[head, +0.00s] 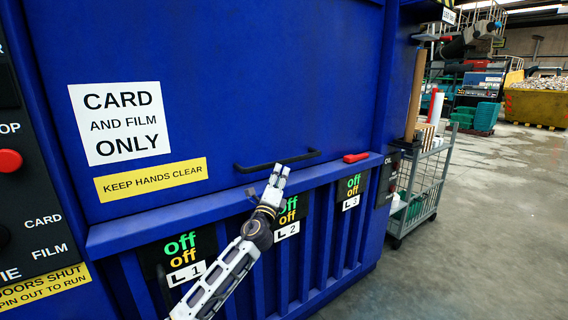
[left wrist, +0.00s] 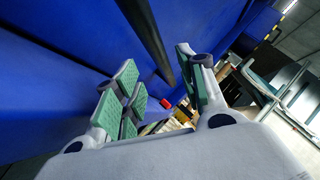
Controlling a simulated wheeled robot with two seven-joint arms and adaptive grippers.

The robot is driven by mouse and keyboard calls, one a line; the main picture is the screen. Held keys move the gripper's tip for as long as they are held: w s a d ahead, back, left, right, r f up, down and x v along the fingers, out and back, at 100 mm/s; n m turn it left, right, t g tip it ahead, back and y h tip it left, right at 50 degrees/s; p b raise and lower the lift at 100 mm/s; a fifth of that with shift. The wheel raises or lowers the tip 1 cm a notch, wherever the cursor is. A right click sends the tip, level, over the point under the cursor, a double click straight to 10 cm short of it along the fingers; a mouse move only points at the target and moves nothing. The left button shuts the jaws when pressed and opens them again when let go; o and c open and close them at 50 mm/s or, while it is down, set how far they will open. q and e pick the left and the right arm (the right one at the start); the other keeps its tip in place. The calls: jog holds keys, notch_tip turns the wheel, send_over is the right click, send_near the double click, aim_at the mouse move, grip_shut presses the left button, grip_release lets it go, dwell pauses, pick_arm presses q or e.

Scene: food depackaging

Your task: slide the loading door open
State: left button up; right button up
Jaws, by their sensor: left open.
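The blue loading door (head: 240,80) fills the upper middle of the head view and carries a "CARD AND FILM ONLY" sign. Its black bar handle (head: 278,161) runs along the door's lower edge. My left gripper (head: 278,173) is just below the handle in the head view, with its fingers pointing up. In the left wrist view the gripper (left wrist: 165,85) is open, with green pads apart, and the dark handle (left wrist: 148,38) runs down towards the gap between the fingers. I cannot tell whether they touch. My right gripper is not in view.
A red lever (head: 356,157) sits on the ledge right of the handle. A control panel with a red button (head: 10,160) stands at the left. A wire trolley (head: 424,182) stands right of the machine. Open floor (head: 480,230) lies at the right.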

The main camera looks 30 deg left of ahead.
aim_at(284, 162)
pick_arm(q)
jog(key=shift+x, duration=3.75)
jog(key=shift+c, duration=0.5)
grip_shut()
